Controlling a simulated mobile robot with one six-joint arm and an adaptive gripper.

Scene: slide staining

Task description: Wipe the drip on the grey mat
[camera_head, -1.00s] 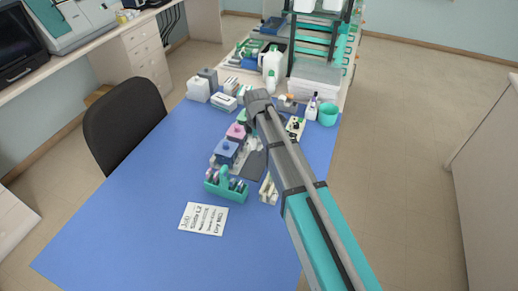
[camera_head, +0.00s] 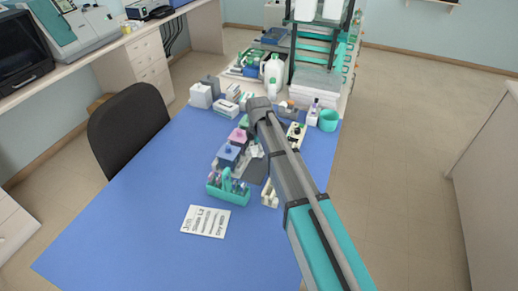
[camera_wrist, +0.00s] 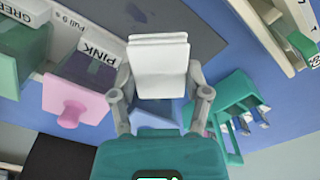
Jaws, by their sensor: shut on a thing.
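My gripper (camera_wrist: 159,88) is shut on a folded white wipe (camera_wrist: 158,65), which sits between the two fingertips in the wrist view. The grey mat (camera_wrist: 195,45) lies beyond the wipe at the top of that view. A dark, blurred spot (camera_wrist: 136,11) near the top edge looks like the drip. I cannot tell whether the wipe touches the mat. In the head view the grey mat (camera_head: 257,172) shows beside the jars, partly hidden by my arm. The drip cannot be made out there.
In the wrist view, a pink-lidded jar (camera_wrist: 72,113) labelled PINK and a green jar (camera_wrist: 22,65) stand left. A teal slide rack (camera_wrist: 232,88) is right. In the head view, a written card (camera_head: 205,221) lies in front on the blue table (camera_head: 130,235), with free room around it.

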